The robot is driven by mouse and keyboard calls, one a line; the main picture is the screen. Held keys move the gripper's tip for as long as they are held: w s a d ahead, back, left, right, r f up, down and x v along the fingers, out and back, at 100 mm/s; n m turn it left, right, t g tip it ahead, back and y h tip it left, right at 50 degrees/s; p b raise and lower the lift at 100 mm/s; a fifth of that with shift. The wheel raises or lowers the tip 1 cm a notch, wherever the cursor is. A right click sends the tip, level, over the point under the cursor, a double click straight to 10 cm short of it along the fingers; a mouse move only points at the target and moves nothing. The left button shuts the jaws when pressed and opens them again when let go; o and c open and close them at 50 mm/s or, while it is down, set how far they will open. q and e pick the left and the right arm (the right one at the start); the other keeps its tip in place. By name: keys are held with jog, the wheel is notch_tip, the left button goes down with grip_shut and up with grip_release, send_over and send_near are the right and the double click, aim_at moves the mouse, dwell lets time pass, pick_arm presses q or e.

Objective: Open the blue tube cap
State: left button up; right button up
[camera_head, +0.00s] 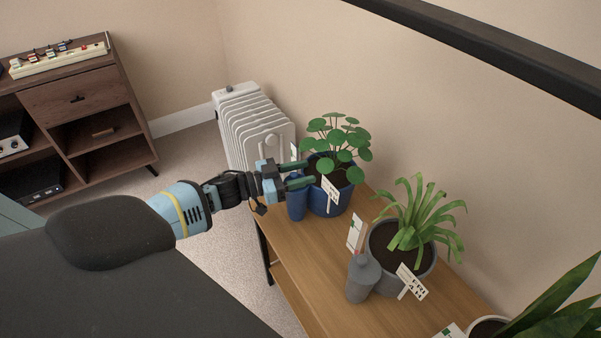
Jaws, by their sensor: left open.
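A blue tube (296,204) stands upright at the far left end of the wooden table (318,262), close beside a blue plant pot (330,202). My left gripper (309,172) reaches in from the left at the height of the tube's top. Its two fingers are apart and point right, toward the plant in the blue pot. The gripper covers the tube's upper part, so I cannot see the cap or tell whether the fingers touch it. My right gripper is not in view.
A grey bottle (363,276) and a grey pot (414,272) with a long-leaved plant stand nearer on the table. White label cards (330,191) stick up at the pots. A white radiator (250,125) stands behind the table. A wooden cabinet (92,88) is at the left.

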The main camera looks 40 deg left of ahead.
pick_arm(q)
grip_shut()
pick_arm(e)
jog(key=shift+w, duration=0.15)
